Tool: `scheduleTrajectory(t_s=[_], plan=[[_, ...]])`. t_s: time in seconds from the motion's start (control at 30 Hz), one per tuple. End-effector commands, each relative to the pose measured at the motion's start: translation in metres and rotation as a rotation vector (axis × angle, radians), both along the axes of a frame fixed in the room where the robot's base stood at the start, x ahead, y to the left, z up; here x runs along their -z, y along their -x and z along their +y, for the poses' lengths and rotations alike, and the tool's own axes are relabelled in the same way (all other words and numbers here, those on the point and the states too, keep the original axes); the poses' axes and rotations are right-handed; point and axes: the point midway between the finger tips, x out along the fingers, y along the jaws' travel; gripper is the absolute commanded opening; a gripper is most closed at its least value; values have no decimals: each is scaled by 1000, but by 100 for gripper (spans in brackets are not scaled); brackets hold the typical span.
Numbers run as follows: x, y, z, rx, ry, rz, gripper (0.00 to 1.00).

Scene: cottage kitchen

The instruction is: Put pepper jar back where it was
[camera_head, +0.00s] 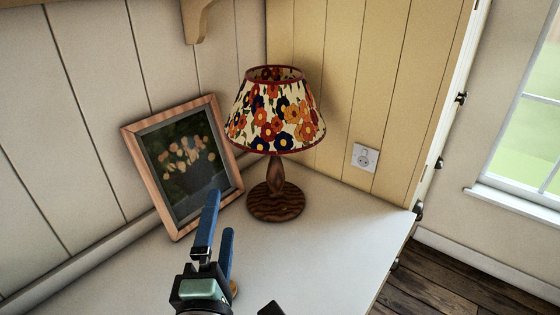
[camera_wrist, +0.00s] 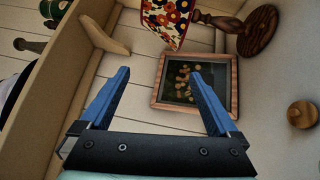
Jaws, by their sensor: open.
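My gripper (camera_head: 218,216) is open, its two blue fingers apart above the white counter. In the wrist view my gripper (camera_wrist: 159,76) has nothing between its fingertips; the framed picture shows beyond them. A small round wooden object (camera_wrist: 307,113) stands on the counter at the right of the wrist view, apart from the fingers. A sliver of it seems to show behind my gripper in the head view (camera_head: 234,288). I cannot tell whether it is the pepper jar. No jar is clearly identifiable.
A framed picture (camera_head: 185,165) leans on the wall beside a floral lamp (camera_head: 275,120) at the back of the counter (camera_head: 330,225). A wooden shelf (camera_wrist: 50,80) holds items, including a dark green one (camera_wrist: 30,46). The counter's right part is clear.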

Motion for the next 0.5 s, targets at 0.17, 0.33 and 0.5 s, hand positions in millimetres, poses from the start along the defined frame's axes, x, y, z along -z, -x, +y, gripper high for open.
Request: scheduleTrajectory(t_s=[0.17, 0.33, 0.5], plan=[[-156, -2, -43, -116, -690, -269, 96], [-272, 38, -74, -390, -1196, -456, 96], [-334, 78, -87, -632, -1459, -523, 96]])
